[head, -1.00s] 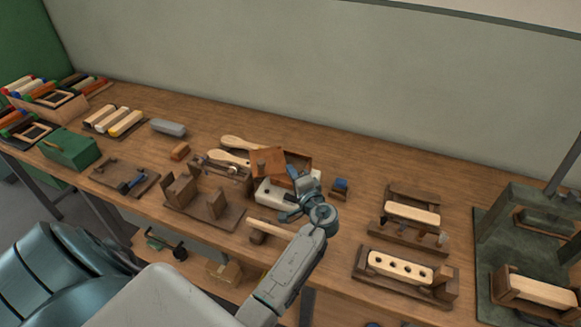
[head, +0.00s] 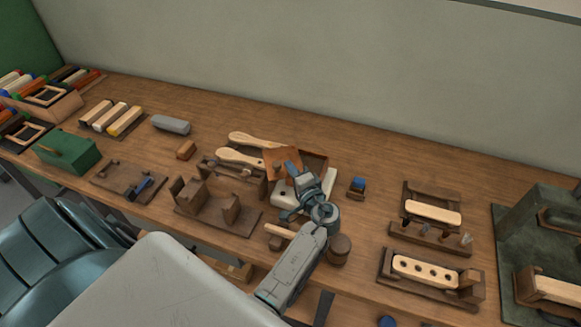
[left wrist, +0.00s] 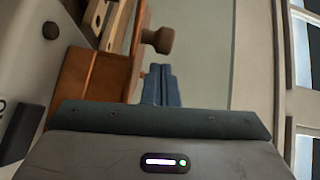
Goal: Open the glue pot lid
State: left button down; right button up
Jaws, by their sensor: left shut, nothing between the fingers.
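The glue pot appears to be a white-based unit (head: 330,186) with an orange-brown box (head: 313,160) on it, near the middle of the bench. Its lid (head: 280,156) stands tilted up, its knob (head: 275,165) facing the front, and the box's dark inside shows behind it. My left gripper (head: 291,167) is shut and empty, its tips in front of the lid's right part. In the left wrist view the shut blue fingers (left wrist: 161,84) are beside an orange-brown panel (left wrist: 88,72) and below a brown knob (left wrist: 159,39). Contact cannot be told. My right gripper is not in view.
Wooden paddles (head: 240,157) lie behind left of the pot. A wooden fixture (head: 222,218) stands front left. A small blue-topped block (head: 357,186) is to the right. A drilled block (head: 425,271) sits in a tray further right. The bench behind is clear.

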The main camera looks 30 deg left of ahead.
aim_at(274, 167)
pick_arm(q)
jog(key=shift+s+a, duration=0.1)
jog(key=shift+s, duration=0.05)
jog(key=shift+s+a+m+t+h, duration=0.2)
jog(key=shift+a+m+t+h, duration=0.1)
jog(key=shift+a+m+t, duration=0.15)
jog(key=shift+s+a+m+t+h, duration=0.2)
jog(key=shift+m+t+h, duration=0.1)
jog(key=shift+t, duration=0.15)
jog(key=shift+a, duration=0.2)
jog(key=shift+s+a+m+t+h, duration=0.2)
jog(key=shift+a+m+t+h, duration=0.55)
jog(key=shift+m+t+h, duration=0.1)
jog(key=shift+s+a+m+t+h, duration=0.2)
jog(key=shift+a+m+t+h, duration=0.55)
jog(key=shift+t+h, duration=0.1)
jog(key=shift+a+m+t+h, duration=0.75)
jog(key=shift+a+h, duration=0.1)
jog(key=shift+h, duration=0.15)
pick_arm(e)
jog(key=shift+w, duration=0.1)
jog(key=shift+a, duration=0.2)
